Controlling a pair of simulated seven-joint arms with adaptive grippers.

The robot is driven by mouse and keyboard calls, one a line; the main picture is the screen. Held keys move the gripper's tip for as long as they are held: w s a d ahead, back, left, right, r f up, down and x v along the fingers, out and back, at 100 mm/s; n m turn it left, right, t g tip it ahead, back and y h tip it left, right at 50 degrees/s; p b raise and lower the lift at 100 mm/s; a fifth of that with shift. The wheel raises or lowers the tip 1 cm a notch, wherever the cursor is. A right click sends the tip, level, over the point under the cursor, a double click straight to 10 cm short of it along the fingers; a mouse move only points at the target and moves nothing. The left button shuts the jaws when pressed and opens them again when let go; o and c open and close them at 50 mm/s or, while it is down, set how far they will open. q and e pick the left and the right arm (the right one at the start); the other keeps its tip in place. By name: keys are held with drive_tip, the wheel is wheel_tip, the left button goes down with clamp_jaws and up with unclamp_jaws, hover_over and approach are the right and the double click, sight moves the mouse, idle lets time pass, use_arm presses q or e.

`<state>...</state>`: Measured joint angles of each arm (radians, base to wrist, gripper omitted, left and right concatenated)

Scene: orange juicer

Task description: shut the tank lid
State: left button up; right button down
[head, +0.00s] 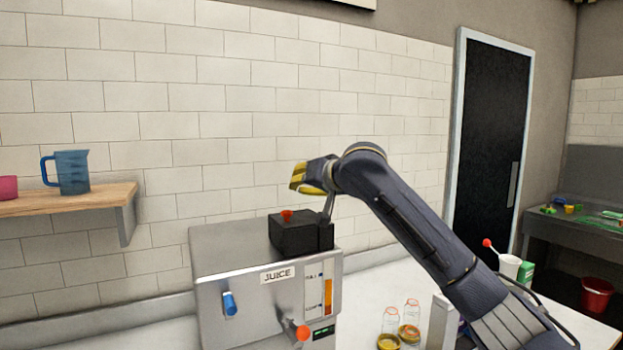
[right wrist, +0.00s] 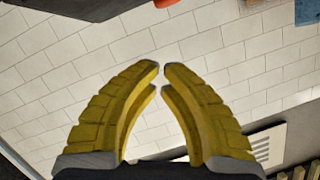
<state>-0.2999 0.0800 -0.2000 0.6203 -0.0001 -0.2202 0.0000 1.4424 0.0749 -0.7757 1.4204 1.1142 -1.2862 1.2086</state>
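The steel juicer (head: 245,290), labelled JUICE, stands on the counter. A black block with a red knob (head: 286,214), which looks like the tank lid (head: 295,236), sits on top of it and appears level. I cannot tell whether it is fully shut. My right gripper (head: 297,177) is above the block, apart from it, with yellow fingers pointing left. In the right wrist view its fingertips (right wrist: 162,70) nearly meet with nothing between them. A dark edge (right wrist: 80,8), possibly the lid, shows at the top left there. My left gripper is out of view.
A wooden shelf (head: 75,200) with a blue jug (head: 73,172) is on the left wall. The air left of the gripper is clear.

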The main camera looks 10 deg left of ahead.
sight(287, 212)
drive_tip(key=shift+s+a+f+n+h, duration=0.3)
drive_tip(key=shift+s+a+f+n, duration=0.1)
drive_tip(key=shift+a+f+n, duration=0.2)
drive_tip(key=shift+s+a+f+n+h, duration=0.35)
drive_tip(key=shift+a+f+n, duration=0.15)
drive_tip(key=shift+n, duration=0.1)
drive_tip(key=shift+s+a+f+n+t+h, duration=0.15)
drive_tip(key=shift+a+f+n+t, duration=0.1)
drive_tip(key=shift+f+n, duration=0.2)
drive_tip(key=shift+s+a+f+n+t+h, duration=0.1)
drive_tip(key=shift+s+a+f+n+t, duration=0.1)
drive_tip(key=shift+f+n, duration=0.2)
drive_tip(key=shift+f, duration=0.1)
